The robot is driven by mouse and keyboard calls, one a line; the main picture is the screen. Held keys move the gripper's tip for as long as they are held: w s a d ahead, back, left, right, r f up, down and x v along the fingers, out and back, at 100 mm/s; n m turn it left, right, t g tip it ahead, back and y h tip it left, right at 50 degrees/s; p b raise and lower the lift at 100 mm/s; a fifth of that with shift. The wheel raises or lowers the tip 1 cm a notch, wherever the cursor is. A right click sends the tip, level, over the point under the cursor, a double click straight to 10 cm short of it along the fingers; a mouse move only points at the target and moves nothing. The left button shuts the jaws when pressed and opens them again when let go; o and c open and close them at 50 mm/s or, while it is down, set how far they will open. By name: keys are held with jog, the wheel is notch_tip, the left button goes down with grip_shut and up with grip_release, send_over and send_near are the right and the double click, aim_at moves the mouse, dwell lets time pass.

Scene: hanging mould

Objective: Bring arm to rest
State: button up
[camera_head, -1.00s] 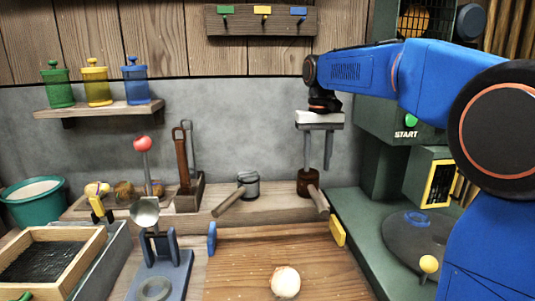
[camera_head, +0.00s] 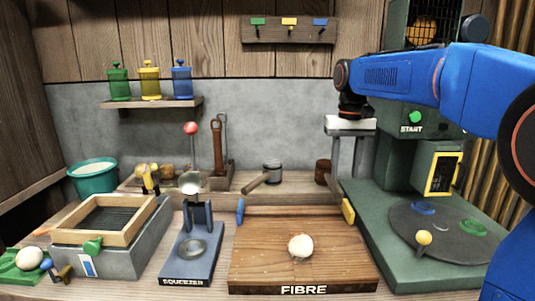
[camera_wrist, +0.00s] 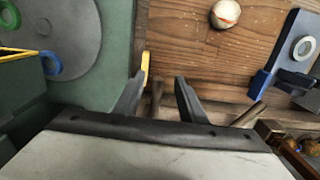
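My blue arm reaches in from the right. My gripper (camera_head: 347,178) hangs fingers-down above the bench, left of the green machine. In the wrist view my gripper (camera_wrist: 158,95) has its two dark fingers apart, with nothing held between them. A whitish ball (camera_head: 300,246) lies on the wooden FIBRE board (camera_head: 255,268); the ball also shows in the wrist view (camera_wrist: 225,14).
The green machine (camera_head: 385,215) with a START button (camera_head: 415,117) and round plate stands close on the right. The blue squeezer (camera_head: 190,254), grey box with wooden frame (camera_head: 100,262) and teal bucket (camera_head: 92,179) are left. A shelf (camera_head: 152,104) holds coloured jars.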

jog(key=s+d+f+t, duration=0.1)
jog(key=s+d+f, duration=0.15)
jog(key=s, duration=0.65)
jog(key=s+d+f+t, duration=0.2)
jog(key=s+f, duration=0.1)
jog(key=s, duration=0.5)
jog(key=s+d+f+t, duration=0.2)
jog(key=s+f, duration=1)
jog(key=s, duration=0.2)
jog(key=shift+s+d+f, duration=0.15)
jog(key=shift+s+f, duration=0.1)
jog(key=shift+s, duration=0.15)
jog(key=shift+o, duration=0.4)
